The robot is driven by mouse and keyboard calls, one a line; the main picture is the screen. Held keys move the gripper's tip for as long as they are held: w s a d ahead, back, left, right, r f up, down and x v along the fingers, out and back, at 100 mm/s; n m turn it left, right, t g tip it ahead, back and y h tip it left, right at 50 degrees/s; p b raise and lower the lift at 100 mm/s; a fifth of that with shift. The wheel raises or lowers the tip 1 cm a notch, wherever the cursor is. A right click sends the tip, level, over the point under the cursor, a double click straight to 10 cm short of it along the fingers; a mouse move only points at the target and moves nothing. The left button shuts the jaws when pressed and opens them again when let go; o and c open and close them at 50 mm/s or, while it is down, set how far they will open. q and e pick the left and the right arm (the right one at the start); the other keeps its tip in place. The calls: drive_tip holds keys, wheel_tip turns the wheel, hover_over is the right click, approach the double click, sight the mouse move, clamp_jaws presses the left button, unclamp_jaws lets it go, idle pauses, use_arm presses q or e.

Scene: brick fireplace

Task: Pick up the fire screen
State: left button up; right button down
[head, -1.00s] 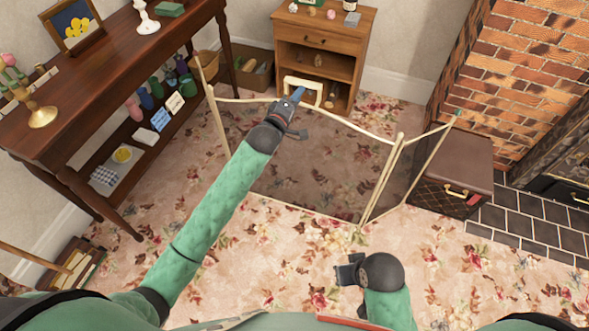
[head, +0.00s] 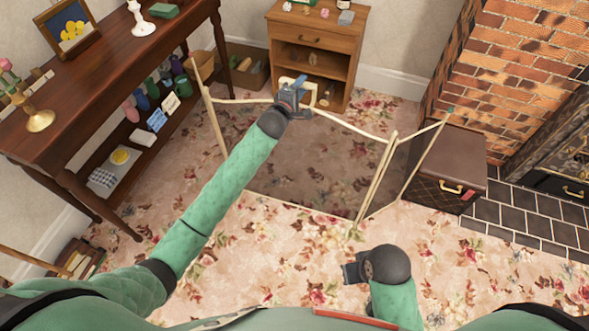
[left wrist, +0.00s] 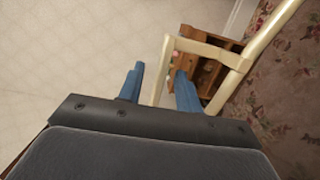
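The fire screen (head: 352,129) stands unfolded on the carpet, with a cream frame and dark see-through mesh panels. A cream loop handle (head: 312,94) rises from the middle of its top rail; it also shows in the left wrist view (left wrist: 203,48). My left gripper (head: 299,81) is at this handle, partly covering it. In the left wrist view, its two blue fingers (left wrist: 158,88) are apart, with one upright of the handle appearing between them. Whether they touch it is unclear. My right gripper (head: 352,270) is low in front of the screen, away from it; its fingers are not clear.
A long dark table (head: 105,88) stands at the left. A small wooden cabinet (head: 318,43) is behind the screen. A brown chest (head: 440,165) stands close to the screen's right end, beside the brick fireplace (head: 520,60). The carpet in front is clear.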

use_arm(q)
drive_tip(key=shift+w+d, duration=0.2)
drive_tip(key=shift+w, duration=0.25)
clamp_jaws()
drive_tip(key=shift+f, duration=0.1)
idle(0.9)
idle(0.3)
